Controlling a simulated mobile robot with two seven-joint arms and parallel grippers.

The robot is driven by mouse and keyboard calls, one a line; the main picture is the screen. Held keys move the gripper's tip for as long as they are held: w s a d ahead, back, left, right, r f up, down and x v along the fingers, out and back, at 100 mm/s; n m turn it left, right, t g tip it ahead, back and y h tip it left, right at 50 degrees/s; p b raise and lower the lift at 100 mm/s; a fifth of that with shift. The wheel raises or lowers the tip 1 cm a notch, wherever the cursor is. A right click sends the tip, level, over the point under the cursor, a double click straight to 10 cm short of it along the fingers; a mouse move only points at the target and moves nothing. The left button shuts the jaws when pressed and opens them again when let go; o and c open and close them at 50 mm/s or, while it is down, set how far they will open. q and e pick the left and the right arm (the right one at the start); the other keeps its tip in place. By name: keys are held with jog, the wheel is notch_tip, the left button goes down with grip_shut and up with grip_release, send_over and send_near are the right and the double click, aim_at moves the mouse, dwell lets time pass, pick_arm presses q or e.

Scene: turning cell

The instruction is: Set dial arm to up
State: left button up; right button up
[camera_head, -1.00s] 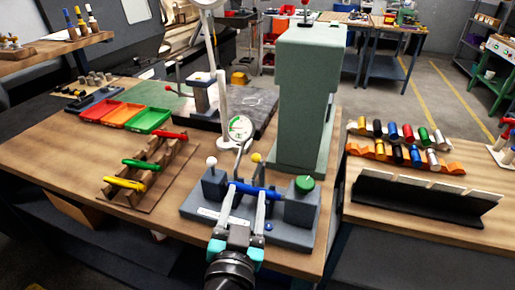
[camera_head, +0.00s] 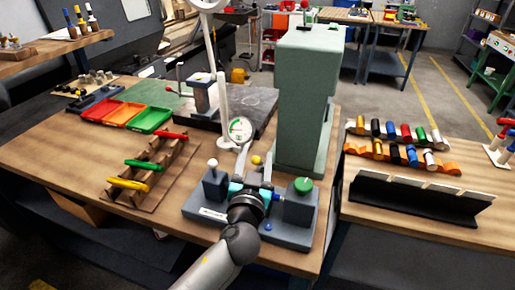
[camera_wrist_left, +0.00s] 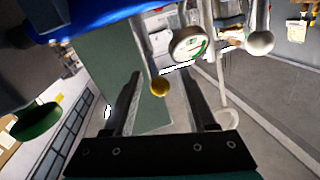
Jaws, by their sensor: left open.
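The dial gauge (camera_head: 240,130), round with a white and green face, stands over the grey fixture base (camera_head: 290,236). The dial also shows at the top of the left wrist view (camera_wrist_left: 188,45). A yellow ball knob (camera_head: 256,160) sits just behind my left gripper (camera_head: 255,174). In the left wrist view the yellow ball (camera_wrist_left: 160,86) appears between the spread fingers of the left gripper (camera_wrist_left: 162,78), and no contact can be made out. The gripper is open and empty. The blue bar (camera_wrist_left: 95,14) is mostly hidden behind the gripper in the head view. My right gripper is out of view.
A white ball knob (camera_head: 212,162) stands left of my gripper and a green knob (camera_head: 303,185) right of it. A tall green press column (camera_head: 305,100) rises behind.

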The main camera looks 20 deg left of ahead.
pick_arm(q)
jog(key=shift+w+a, duration=0.2)
jog(key=shift+w, duration=1.2)
jog(key=shift+c, duration=0.3)
grip_shut()
